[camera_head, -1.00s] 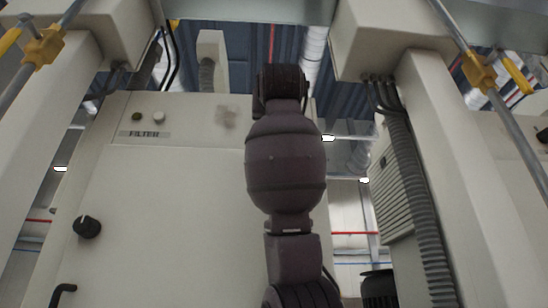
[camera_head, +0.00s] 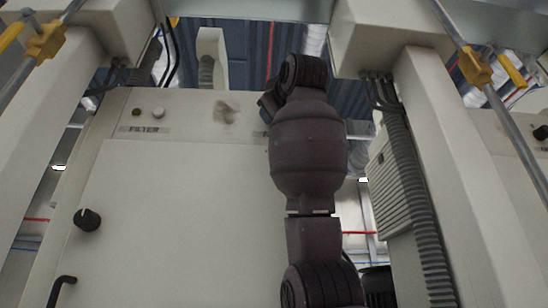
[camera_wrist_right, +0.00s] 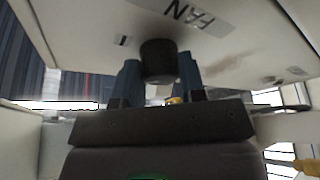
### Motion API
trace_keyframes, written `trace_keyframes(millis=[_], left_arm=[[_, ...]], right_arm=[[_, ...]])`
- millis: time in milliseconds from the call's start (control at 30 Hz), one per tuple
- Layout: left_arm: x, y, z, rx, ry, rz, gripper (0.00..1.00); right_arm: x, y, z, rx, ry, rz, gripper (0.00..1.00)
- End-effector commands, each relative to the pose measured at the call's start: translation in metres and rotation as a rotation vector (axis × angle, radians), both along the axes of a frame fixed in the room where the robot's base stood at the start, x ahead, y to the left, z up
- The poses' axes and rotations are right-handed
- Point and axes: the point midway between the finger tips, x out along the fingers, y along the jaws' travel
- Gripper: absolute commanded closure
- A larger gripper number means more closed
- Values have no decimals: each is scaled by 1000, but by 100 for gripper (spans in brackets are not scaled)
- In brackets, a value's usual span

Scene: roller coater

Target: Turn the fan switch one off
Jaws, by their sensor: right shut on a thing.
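In the right wrist view, a black round fan switch knob (camera_wrist_right: 158,58) sticks out of a pale cabinet panel beside a label reading FAN (camera_wrist_right: 190,14). The two blue-grey fingers of my right gripper (camera_wrist_right: 160,80) stand on either side of the knob and are shut on it. The pointer mark of the knob is not visible. In the head view my right arm rises through the middle of the picture, and it hides the gripper and the fan switch. My left gripper is not in view.
The cabinet front (camera_head: 170,200) carries a FILTER label (camera_head: 143,129), a small pale button (camera_head: 158,112), another black knob (camera_head: 87,220) and a black handle (camera_head: 62,288). Pale posts with grey rods stand on both sides. A ribbed hose (camera_head: 415,195) runs down the right post.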

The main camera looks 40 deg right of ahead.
Motion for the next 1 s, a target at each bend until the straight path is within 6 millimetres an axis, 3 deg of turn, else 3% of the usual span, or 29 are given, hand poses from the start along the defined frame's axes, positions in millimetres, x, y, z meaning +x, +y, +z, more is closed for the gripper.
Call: trace_keyframes(millis=[600, 1000], left_arm=[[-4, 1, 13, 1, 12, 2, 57], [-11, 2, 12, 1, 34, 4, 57]], right_arm=[[-2, -2, 5, -440, 370, 0, 86], [-2, -2, 5, -633, 535, 0, 86]])
